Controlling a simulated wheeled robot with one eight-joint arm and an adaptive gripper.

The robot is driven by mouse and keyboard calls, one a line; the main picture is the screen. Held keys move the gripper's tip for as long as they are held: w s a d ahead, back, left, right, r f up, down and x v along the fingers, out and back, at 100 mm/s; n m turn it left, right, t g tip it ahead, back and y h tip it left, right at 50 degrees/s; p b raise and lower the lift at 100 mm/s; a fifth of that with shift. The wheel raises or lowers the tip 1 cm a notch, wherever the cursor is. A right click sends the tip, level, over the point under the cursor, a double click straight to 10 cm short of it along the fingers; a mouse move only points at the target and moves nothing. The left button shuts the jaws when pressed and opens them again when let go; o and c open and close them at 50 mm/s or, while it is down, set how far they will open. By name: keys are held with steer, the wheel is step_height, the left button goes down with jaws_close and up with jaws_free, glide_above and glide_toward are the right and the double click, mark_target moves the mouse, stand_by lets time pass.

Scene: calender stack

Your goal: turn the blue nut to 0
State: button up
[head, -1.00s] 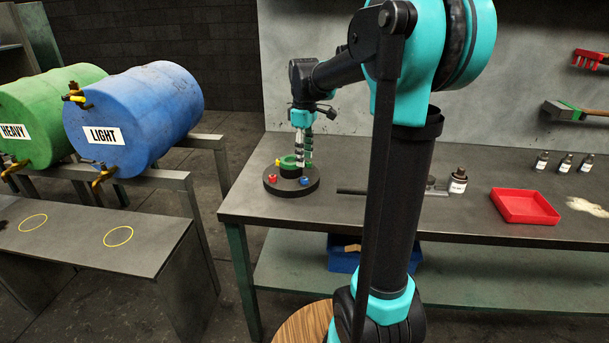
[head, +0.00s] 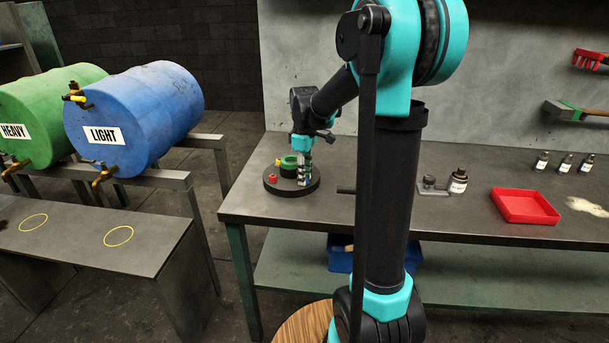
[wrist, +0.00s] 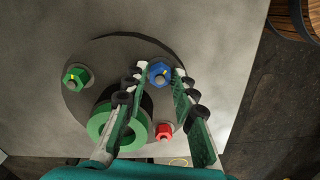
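The blue nut (wrist: 154,77) sits near the edge of a dark round plate (wrist: 88,99), with a small yellow mark on its top. My gripper (wrist: 160,71) is open over it in the wrist view, one finger on each side. Narrow gaps seem to show between the fingers and the nut; contact is hard to tell. In the head view my gripper (head: 304,172) points down at the plate's right side (head: 285,190) and mostly hides the blue nut. A red nut (wrist: 164,132) and a green nut (wrist: 76,76) sit on the same plate.
The plate lies near the left end of the workbench (head: 250,207). Bottles (head: 457,182) and a red tray (head: 525,206) stand to the right. Blue (head: 150,105) and green drums are at the left.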

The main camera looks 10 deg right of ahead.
jaws_close()
steer(key=shift+m, duration=0.3)
steer(key=m, duration=1.3)
steer(key=shift+m, duration=0.3)
steer(key=m, duration=0.3)
steer(key=shift+m, duration=0.4)
steer(key=m, duration=0.3)
steer(key=shift+m, duration=0.3)
steer(key=m, duration=0.6)
steer(key=shift+m, duration=0.4)
